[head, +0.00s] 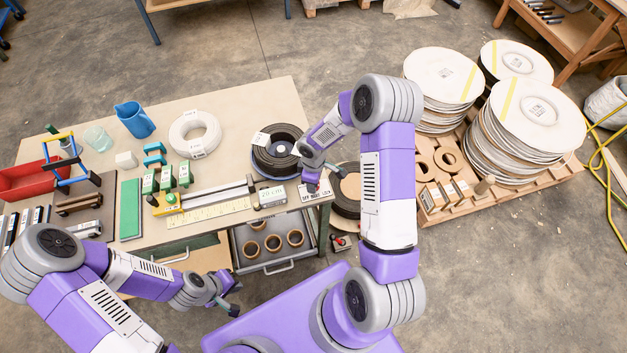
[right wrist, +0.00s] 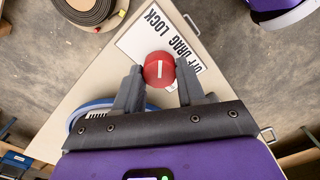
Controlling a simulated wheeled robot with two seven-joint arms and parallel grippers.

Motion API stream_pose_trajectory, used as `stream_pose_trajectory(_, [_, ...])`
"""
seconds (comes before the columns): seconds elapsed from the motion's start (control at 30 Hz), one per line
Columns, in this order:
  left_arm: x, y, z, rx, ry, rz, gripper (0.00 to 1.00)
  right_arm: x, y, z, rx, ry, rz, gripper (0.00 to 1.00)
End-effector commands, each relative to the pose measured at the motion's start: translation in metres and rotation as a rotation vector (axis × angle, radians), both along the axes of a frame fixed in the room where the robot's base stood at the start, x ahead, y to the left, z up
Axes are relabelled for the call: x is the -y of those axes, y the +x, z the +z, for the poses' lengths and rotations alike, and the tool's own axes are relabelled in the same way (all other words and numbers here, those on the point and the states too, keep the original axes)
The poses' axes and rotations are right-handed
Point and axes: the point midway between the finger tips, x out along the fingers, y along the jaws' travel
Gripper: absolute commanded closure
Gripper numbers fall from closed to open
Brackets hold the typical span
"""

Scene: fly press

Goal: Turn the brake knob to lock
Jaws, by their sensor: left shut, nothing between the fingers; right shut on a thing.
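The brake knob (right wrist: 159,69) is a round red knob with a short white line that runs upright in the right wrist view. It sits beside a white plate (right wrist: 138,40) lettered OFF, DRAG and LOCK. My right gripper (right wrist: 160,78) has one finger on each side of the knob and is shut on it. My left gripper (head: 234,300) is shut and empty, in front of the table.
A dark coil (head: 277,150) stands just behind the right gripper. An open drawer (head: 270,250) with brown rings is below the table edge. Stacked white discs (head: 535,115) are on a pallet at right.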

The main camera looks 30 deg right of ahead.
Motion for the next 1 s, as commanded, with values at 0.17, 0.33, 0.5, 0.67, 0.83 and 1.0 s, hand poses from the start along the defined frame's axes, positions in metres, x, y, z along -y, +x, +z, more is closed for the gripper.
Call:
stream_pose_trajectory(0.17, [0.000, 0.000, 0.000, 0.000, 0.000, 0.000, 1.00, 0.000, 0.000, 0.000, 0.001, -0.001, 0.003, 0.55])
stream_pose_trajectory(0.33, [0.000, 0.000, 0.000, 0.000, 0.000, 0.000, 1.00, 0.000, 0.000, 0.000, 0.001, -0.001, 0.002, 0.35])
stream_pose_trajectory(0.5, [0.000, 0.000, 0.000, 0.000, 0.000, 0.000, 1.00, 0.000, 0.000, 0.000, 0.001, -0.001, 0.001, 0.35])
stream_pose_trajectory(0.67, [0.000, 0.000, 0.002, 0.000, 0.000, 0.000, 1.00, 0.000, 0.001, 0.008, 0.003, -0.001, 0.000, 0.35])
stream_pose_trajectory(0.83, [0.000, 0.000, 0.007, 0.000, 0.000, 0.000, 1.00, 0.000, 0.001, 0.036, 0.006, -0.001, -0.001, 0.35])
stream_pose_trajectory(1.0, [0.000, 0.000, 0.011, 0.000, 0.000, 0.000, 1.00, 0.000, 0.001, 0.063, 0.004, -0.001, 0.000, 0.35])
